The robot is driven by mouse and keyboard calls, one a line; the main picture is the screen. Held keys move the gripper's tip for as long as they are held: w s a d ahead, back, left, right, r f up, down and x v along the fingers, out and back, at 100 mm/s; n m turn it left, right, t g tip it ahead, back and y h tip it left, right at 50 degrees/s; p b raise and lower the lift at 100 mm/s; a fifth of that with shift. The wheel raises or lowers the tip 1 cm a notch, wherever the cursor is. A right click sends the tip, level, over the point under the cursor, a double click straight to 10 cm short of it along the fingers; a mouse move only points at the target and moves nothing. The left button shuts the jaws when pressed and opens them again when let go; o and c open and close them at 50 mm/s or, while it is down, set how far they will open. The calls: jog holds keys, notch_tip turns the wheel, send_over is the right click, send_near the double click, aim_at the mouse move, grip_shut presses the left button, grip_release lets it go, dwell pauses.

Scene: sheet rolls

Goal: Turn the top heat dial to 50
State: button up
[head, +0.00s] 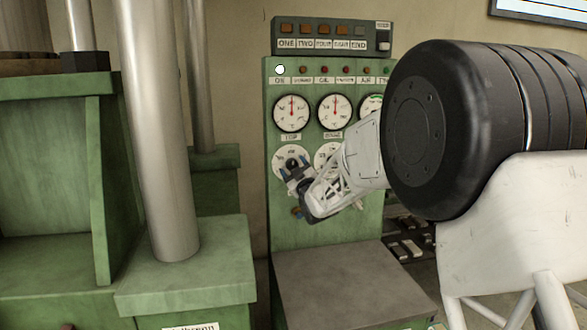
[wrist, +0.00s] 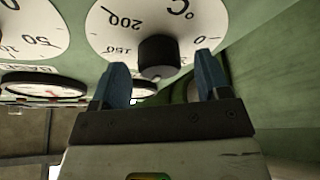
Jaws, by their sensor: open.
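The top heat dial (head: 283,153) is a white round plate on the green panel, below the gauge with a label that seems to read TOP. In the wrist view the dial plate (wrist: 105,25) appears upside down, with 200, 150 and °C showing. Its black knob (wrist: 158,52) stands out from the plate. My gripper (head: 293,168) is in front of this dial. In the wrist view its blue fingers (wrist: 161,68) are apart, one on each side of the knob, with a gap on both sides. The lower part of the dial and the knob's pointer are hidden or unclear.
A second white dial (head: 325,154) is beside it, partly behind my arm; it also shows in the wrist view (wrist: 35,25). Round gauges (head: 292,112) sit above. A row of small lamps (head: 325,70) and a switch box (head: 330,37) are higher. A grey ledge (head: 345,285) juts out below.

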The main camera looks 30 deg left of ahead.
jog(key=shift+w+a+r, duration=0.1)
jog(key=shift+w+a, duration=0.1)
jog(key=shift+a, duration=0.1)
jog(key=shift+c, duration=0.4)
jog(key=c, duration=0.9)
jog(key=shift+o, duration=0.2)
jog(key=shift+n, duration=0.5)
jog(key=n+g, duration=0.1)
jog(key=n, duration=0.2)
jog(key=n+g, duration=0.2)
jog(key=n, duration=0.1)
jog(key=n+h, duration=0.1)
jog(key=n, duration=0.2)
jog(key=n+g+h, duration=0.1)
jog(key=n, duration=0.2)
jog(key=shift+r+g, duration=0.1)
jog(key=shift+g, duration=0.2)
